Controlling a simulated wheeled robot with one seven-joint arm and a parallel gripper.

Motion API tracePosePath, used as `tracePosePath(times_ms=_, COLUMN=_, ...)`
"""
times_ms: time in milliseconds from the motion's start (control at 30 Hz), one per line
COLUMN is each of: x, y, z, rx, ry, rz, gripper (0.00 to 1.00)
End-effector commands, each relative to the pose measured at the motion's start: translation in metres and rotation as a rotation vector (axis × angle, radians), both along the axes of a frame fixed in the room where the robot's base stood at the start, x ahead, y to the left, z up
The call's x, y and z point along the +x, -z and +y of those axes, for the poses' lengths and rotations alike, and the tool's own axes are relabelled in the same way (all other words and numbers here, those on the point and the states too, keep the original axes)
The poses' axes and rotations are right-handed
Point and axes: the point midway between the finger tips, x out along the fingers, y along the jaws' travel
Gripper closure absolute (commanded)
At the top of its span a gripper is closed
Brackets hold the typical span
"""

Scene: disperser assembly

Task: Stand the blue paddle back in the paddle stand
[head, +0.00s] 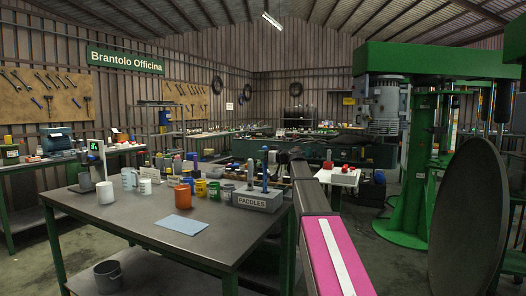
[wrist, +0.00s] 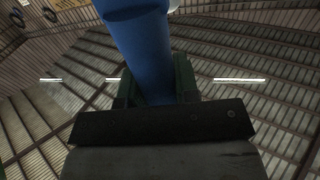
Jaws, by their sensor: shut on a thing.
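The grey paddle stand (head: 258,201), labelled PADDLES, sits near the right end of the workbench. My gripper (head: 271,157) is above the stand, small and partly hidden by my arm in the head view. In the wrist view my gripper (wrist: 155,88) is shut on a thick blue shaft, the blue paddle (wrist: 143,45), between its dark green fingers. In the head view the blue paddle (head: 265,180) looks upright below my gripper, its lower end at the stand's top. I cannot tell if it is seated. Another bluish paddle (head: 250,172) stands in the stand to its left.
The bench front is clear. A green machine (head: 410,150) stands at the right.

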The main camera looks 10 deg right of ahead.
Motion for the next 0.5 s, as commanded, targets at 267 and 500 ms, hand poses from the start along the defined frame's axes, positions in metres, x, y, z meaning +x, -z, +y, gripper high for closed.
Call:
tracePosePath(times_ms=267, x=0.000, y=0.025, z=0.000, rx=0.000, ry=0.001, rz=0.001, gripper=0.90)
tracePosePath(times_ms=500, x=0.000, y=0.045, z=0.000, rx=0.000, ry=0.001, rz=0.001, gripper=0.90)
